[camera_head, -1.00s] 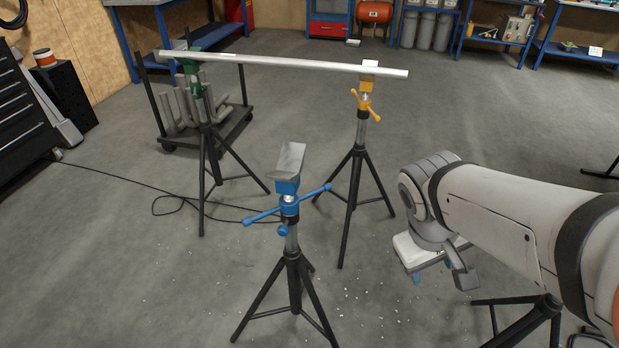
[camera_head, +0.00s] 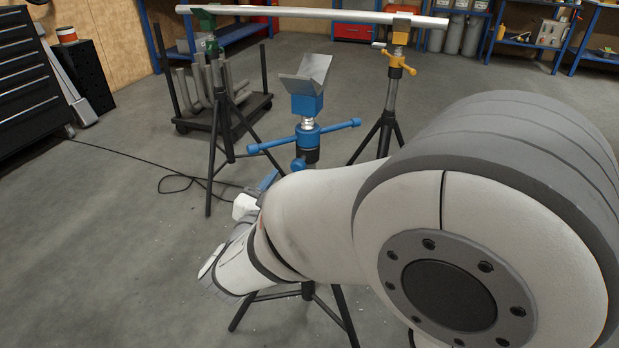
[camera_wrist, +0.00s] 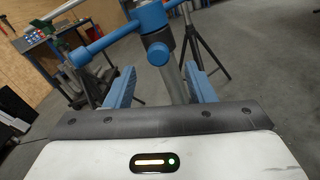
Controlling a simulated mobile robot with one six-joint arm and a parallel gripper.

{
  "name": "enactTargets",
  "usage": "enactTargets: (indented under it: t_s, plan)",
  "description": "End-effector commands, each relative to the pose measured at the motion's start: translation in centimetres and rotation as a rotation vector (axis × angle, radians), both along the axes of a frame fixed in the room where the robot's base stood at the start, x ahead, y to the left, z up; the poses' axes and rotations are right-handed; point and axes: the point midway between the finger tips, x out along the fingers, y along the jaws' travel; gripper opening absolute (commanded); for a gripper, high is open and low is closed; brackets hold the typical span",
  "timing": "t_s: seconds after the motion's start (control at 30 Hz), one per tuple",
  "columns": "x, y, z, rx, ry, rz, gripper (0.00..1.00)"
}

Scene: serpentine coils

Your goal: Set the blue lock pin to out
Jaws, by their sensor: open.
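The blue stand (camera_head: 307,104) holds an empty grey V-shaped head at its top, with a blue cross handle (camera_head: 340,125) below it. The blue lock pin (camera_head: 299,164) is a round knob on the collar under the handle. In the wrist view the lock pin (camera_wrist: 158,54) faces the camera, with the stand's post behind it. My gripper (camera_wrist: 160,70) is open, its two blue fingers on either side of the post and below the pin in the picture. I cannot tell whether they touch anything. In the head view my arm hides part of the gripper and the stand's lower post.
A yellow stand (camera_head: 396,70) and a green stand (camera_head: 207,45) carry a long pale pipe (camera_head: 300,14) behind the blue stand. A cart with grey pipes (camera_head: 235,105) stands at the back left. A black cable (camera_head: 175,184) lies on the floor, which is otherwise open at left.

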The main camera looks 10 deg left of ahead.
Motion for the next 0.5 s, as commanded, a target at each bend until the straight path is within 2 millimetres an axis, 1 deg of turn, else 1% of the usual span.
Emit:
enactTargets:
  t_s: [0.07, 0.17, 0.3, 0.5]
  plan:
    - [0.5, 0.3, -0.2, -0.005, -0.005, 0.009, 0.49]
    - [1.9, 0.1, -0.2, -0.004, -0.005, 0.006, 0.49]
    - [4.3, -0.2, -0.3, -0.002, -0.004, 0.005, 0.49]
    - [6.8, -0.3, -0.2, -0.003, -0.005, 0.007, 0.49]
